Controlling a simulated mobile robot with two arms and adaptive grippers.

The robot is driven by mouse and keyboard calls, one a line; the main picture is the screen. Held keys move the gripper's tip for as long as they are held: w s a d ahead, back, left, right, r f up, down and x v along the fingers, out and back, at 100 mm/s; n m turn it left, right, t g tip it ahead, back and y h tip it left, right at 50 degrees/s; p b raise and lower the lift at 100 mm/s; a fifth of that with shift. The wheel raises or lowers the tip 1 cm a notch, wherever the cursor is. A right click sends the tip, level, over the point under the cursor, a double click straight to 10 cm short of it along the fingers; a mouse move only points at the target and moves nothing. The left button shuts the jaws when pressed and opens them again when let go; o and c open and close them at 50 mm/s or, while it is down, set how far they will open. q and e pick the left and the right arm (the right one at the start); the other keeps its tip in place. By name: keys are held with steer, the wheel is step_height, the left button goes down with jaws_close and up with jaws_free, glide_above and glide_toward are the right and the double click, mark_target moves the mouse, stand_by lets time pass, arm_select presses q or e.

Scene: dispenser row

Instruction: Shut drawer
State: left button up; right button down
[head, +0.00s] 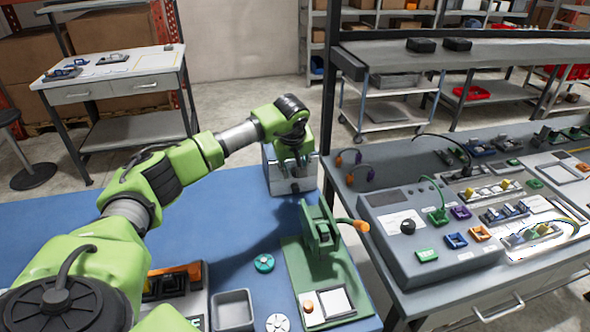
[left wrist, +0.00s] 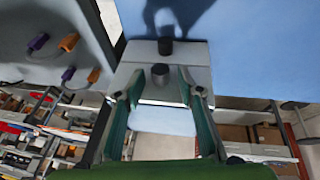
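A small grey box-like unit (head: 291,180) stands at the far right corner of the blue bench, with a dark round knob on its front face. My left gripper (head: 292,155) points down over it. In the left wrist view, the grey unit (left wrist: 150,51) shows two dark knobs, one at its bench-side edge and one nearer the fingers. The left gripper's green fingers (left wrist: 162,110) are spread wide, with a pale panel visible between them. They grip nothing visible; whether they touch the unit I cannot tell. How far any drawer stands out is unclear. My right gripper is not in view.
A green press-like fixture (head: 320,235) stands on the blue bench (head: 225,220) in front of the unit. A teal disc (head: 264,263) and a grey tray (head: 233,310) lie nearer. Open bench lies left of the unit.

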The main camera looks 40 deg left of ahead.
arm_select(q)
steer(key=v, duration=1.1)
steer(key=shift+s+r, duration=0.2)
steer(key=shift+r, duration=0.05)
